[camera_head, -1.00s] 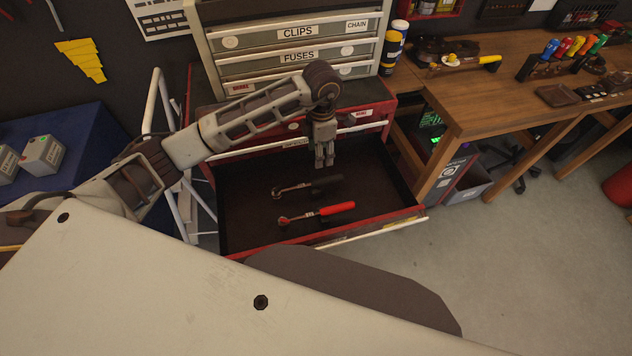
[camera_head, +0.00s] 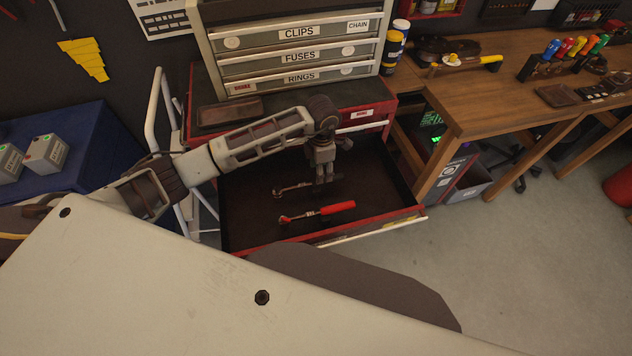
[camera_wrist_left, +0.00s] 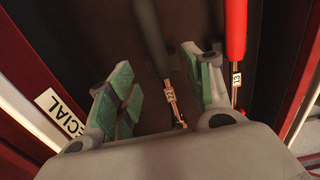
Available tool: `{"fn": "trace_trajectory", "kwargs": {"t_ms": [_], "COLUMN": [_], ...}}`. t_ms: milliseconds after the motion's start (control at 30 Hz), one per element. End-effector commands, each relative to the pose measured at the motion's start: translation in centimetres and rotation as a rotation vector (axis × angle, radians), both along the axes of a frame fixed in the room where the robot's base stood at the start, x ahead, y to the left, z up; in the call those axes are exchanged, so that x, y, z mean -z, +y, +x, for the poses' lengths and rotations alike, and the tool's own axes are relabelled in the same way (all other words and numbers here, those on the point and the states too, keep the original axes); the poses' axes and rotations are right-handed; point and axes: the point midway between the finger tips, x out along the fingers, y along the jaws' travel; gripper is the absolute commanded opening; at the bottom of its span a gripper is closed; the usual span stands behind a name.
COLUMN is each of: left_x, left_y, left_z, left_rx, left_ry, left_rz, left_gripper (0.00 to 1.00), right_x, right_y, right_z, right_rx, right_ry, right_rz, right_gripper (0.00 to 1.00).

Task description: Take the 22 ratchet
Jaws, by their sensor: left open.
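The 22 ratchet (camera_head: 290,189) has a black handle and a metal head. It lies in the open drawer (camera_head: 245,225). In the left wrist view its tag reads 22 (camera_wrist_left: 170,95) and its dark handle (camera_wrist_left: 152,40) runs up between the fingers. A red-handled ratchet (camera_head: 338,208) lies nearer the drawer front and also shows at the right of the wrist view (camera_wrist_left: 235,30). My left gripper (camera_head: 325,179) is open and empty, pointing down over the black handle and partly hiding it. I cannot tell whether it touches. My right gripper is not in view.
The drawer belongs to a red tool cabinet under a grey chest (camera_head: 300,57) with labelled drawers. A wooden workbench (camera_head: 480,100) stands to the right. A blue box (camera_head: 75,140) with small grey devices stands left. The drawer's right part is clear.

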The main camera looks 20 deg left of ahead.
Motion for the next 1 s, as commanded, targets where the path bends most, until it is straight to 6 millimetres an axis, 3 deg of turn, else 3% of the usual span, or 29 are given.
{"fn": "trace_trajectory", "kwargs": {"t_ms": [467, 1000], "left_x": [0.5, 5.1], "left_y": [0.1, 0.5], "left_z": [-0.1, -0.2], "left_rx": [-0.001, -0.001], "left_ry": [0.003, 0.001], "left_rz": [0.001, 0.0], "left_gripper": [0.51, 0.51], "right_x": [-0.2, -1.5], "right_y": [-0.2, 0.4], "right_z": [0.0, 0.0], "right_rx": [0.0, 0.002], "right_ry": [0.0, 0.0], "right_rz": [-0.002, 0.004], "right_gripper": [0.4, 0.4]}}
